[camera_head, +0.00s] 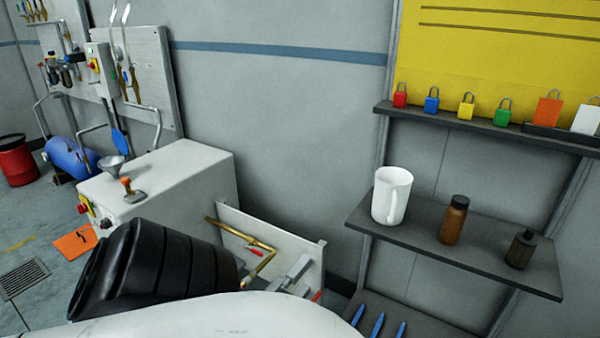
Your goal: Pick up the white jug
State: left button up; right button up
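The white jug (391,196) stands upright at the left end of a dark grey shelf (425,236) on the wall, in the right half of the head view. Neither gripper shows in the head view. A white rounded part and a black ribbed part at the bottom left look like my own arm, and they are apart from the jug.
A brown bottle (453,220) and a dark bottle (520,249) stand right of the jug. Above, a ledge (450,125) holds several coloured padlocks. A white cabinet (180,180) stands left. Blue pens (378,325) lie on a lower shelf.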

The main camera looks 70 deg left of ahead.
aim_at(392, 185)
jog(key=u, duration=2.25)
